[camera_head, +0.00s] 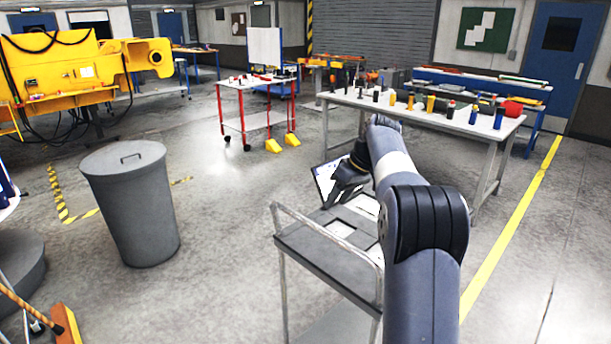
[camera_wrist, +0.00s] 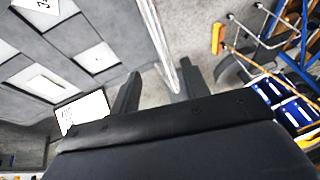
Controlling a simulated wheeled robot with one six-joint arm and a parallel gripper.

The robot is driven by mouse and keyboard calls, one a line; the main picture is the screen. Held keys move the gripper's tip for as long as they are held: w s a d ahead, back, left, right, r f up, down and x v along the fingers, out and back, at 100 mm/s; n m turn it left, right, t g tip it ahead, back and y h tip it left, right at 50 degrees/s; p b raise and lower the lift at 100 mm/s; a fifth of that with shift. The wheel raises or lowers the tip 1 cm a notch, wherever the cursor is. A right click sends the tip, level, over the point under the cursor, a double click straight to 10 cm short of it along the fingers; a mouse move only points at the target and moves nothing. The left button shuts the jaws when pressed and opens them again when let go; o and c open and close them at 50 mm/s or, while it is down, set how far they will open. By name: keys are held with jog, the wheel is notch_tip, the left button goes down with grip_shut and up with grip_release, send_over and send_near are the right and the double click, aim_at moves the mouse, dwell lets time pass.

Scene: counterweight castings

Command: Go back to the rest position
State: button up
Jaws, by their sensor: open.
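My gripper (camera_wrist: 158,92) shows in the wrist view with its two dark fingers apart and nothing between them but floor and a metal rail. In the head view my arm reaches forward and my gripper (camera_head: 335,190) hangs over the far part of a grey cart. The cart (camera_head: 318,254) has a metal handle rail and pale square plates on its top. In the wrist view the cart top (camera_wrist: 55,62) lies to the left of the fingers, with white squares on it. The gripper partly hides the cart's far end.
A grey lidded bin (camera_head: 135,215) stands at left. A long workbench (camera_head: 425,112) with several bottles and tools stands behind my arm. A red trolley (camera_head: 256,84) and a yellow machine (camera_head: 70,65) are farther back. Open floor lies between bin and cart.

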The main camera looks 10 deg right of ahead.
aim_at(320, 226)
jog(key=p+x, duration=0.1)
jog(key=x, duration=0.9)
jog(key=shift+a+f, duration=0.25)
jog(key=shift+f, duration=0.1)
jog(key=shift+s+a+r, duration=0.1)
jog(key=shift+s+a, duration=0.25)
jog(key=shift+a, duration=0.1)
